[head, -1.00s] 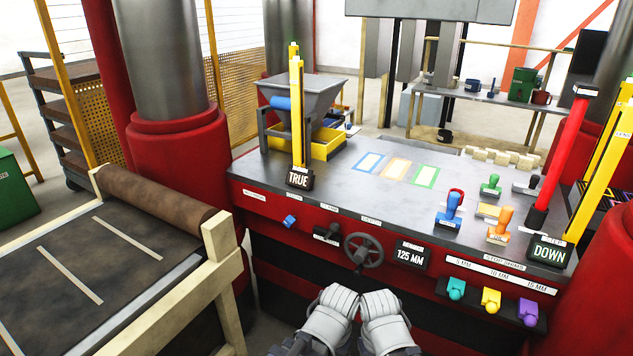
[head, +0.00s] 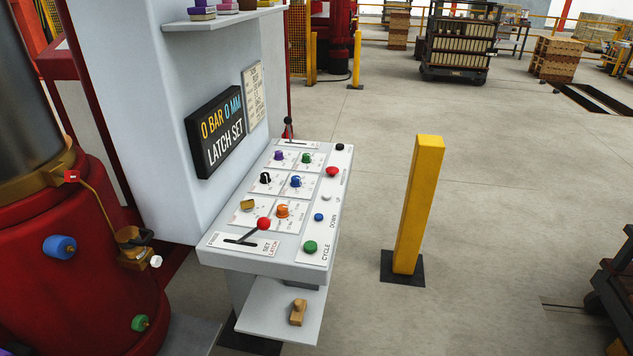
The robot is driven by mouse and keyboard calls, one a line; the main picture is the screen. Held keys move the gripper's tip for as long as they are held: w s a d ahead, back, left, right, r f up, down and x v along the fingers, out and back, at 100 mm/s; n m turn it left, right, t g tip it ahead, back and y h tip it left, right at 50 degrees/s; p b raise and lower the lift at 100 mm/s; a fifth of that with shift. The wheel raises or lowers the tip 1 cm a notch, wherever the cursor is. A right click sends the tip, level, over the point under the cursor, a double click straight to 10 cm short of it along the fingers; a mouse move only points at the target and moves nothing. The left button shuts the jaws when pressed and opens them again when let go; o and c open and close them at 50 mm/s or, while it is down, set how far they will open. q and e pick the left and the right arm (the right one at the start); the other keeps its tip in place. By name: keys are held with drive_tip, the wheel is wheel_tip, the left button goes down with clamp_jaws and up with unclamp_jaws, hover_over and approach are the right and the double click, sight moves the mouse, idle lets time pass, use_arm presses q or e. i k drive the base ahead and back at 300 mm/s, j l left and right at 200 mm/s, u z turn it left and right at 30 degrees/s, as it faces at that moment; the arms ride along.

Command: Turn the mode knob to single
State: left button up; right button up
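A sloped grey control panel (head: 262,266) stands at the picture's centre. It carries several knobs on white plates: purple (head: 279,155), green (head: 306,158), black (head: 265,178), blue (head: 295,181), brass-coloured (head: 248,204) and orange (head: 282,211). Their labels are too small to read, so I cannot tell which is the mode knob or where it points. A red-balled lever (head: 263,224) sits at the front in a slot beside the words "SET LATCH". Neither of my grippers is in view.
A black display (head: 217,132) reads "0 BAR 0 MM LATCH SET". Buttons, including a green one (head: 310,247) marked CYCLE, line the panel's right side. A yellow post (head: 419,205) stands right of the panel. A red cylinder (head: 75,285) stands left. Open floor lies right.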

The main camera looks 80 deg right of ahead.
sight(265, 179)
drive_tip(key=z, duration=2.45)
